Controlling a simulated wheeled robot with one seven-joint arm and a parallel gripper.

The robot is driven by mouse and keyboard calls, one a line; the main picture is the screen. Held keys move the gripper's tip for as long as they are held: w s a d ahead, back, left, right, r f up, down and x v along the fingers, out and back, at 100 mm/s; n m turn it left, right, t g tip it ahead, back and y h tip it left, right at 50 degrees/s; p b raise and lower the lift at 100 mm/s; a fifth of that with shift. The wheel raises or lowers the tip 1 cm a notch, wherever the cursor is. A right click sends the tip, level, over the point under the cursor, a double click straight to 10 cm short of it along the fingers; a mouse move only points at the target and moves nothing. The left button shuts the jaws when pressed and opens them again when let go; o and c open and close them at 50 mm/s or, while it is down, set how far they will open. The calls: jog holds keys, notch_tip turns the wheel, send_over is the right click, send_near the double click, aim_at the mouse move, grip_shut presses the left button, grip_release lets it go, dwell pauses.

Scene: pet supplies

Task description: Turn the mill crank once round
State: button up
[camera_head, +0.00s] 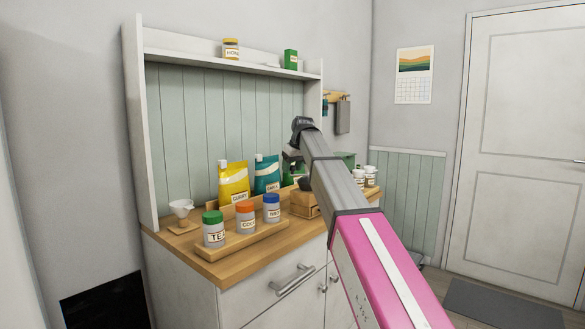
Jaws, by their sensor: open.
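A small wooden box with a dark top, which looks like the mill (303,202), stands on the wooden counter (232,268), right of the jar tray. My arm crosses in front of its right side. I cannot make out the crank; it may be hidden behind the arm. My gripper (292,158) hangs below the arm's dark wrist, above the mill and near the teal pouch in the picture. It is open and small in view, partly covered by the arm, and I see nothing held in it.
A wooden tray (240,249) holds three labelled jars (214,236). Yellow (233,183) and teal (266,175) pouches stand behind. A white funnel cup (181,208) is at the left. Small jars (371,176) stand at the right end. A shelf (200,59) runs above.

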grip_shut()
jog(key=w+d+m+h, duration=0.3)
jog(key=w+m+h, duration=0.2)
jog(key=m, duration=0.8)
jog(key=shift+w+d+m, duration=0.3)
jog(key=shift+w+m, duration=0.1)
jog(key=shift+w, duration=0.05)
dwell(0.4)
